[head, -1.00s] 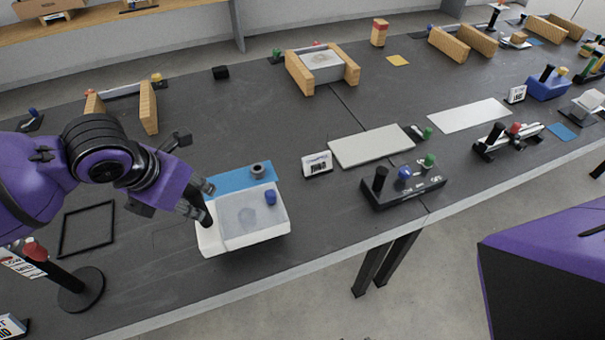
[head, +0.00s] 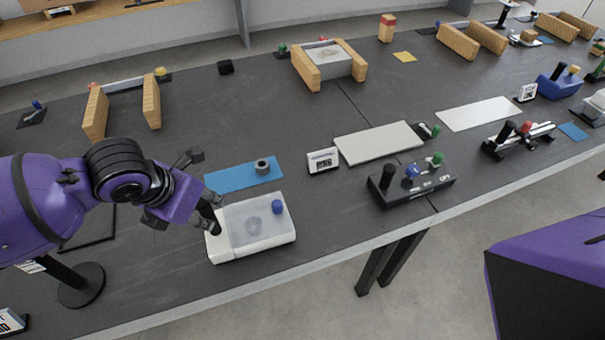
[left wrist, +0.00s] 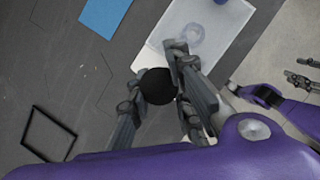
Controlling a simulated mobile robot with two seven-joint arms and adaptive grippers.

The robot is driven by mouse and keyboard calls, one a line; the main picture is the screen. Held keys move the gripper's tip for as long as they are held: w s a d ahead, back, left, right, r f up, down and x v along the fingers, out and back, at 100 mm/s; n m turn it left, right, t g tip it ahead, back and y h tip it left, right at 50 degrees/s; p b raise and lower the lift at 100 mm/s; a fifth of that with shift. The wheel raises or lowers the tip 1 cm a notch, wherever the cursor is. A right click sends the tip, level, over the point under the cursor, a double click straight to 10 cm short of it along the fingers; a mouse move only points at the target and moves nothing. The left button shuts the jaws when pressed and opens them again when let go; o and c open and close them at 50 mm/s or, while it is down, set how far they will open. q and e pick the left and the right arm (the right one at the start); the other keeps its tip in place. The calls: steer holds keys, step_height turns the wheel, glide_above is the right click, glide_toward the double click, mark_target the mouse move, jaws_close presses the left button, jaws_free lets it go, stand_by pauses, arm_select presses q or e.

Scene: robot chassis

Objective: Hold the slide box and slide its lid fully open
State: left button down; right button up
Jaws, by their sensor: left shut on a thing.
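The white slide box (head: 272,249) lies near the table's front edge in the head view. Its translucent lid (head: 240,217) covers the top, with a blue knob (head: 278,206) near the right end. A faint round shape shows through the lid. My left gripper (head: 215,215) is at the box's left end, its fingers on both sides of a black round grip (left wrist: 157,86), seen in the left wrist view. It is shut on that grip. My right gripper (left wrist: 298,74) shows only at the right edge of the left wrist view, over the floor, and its opening is unclear.
A blue mat (head: 225,181) with a grey ring (head: 262,166) lies just behind the box. A small display (head: 323,160), a white panel (head: 380,142) and a black control box (head: 412,190) stand to the right. A black square frame (left wrist: 47,134) lies left.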

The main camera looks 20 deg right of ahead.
arm_select(q)
steer(key=shift+f, duration=0.35)
stand_by(0.3)
steer(key=shift+f, duration=0.1)
stand_by(0.8)
steer(key=shift+s+f, duration=0.2)
steer(key=shift+f, duration=0.05)
stand_by(1.0)
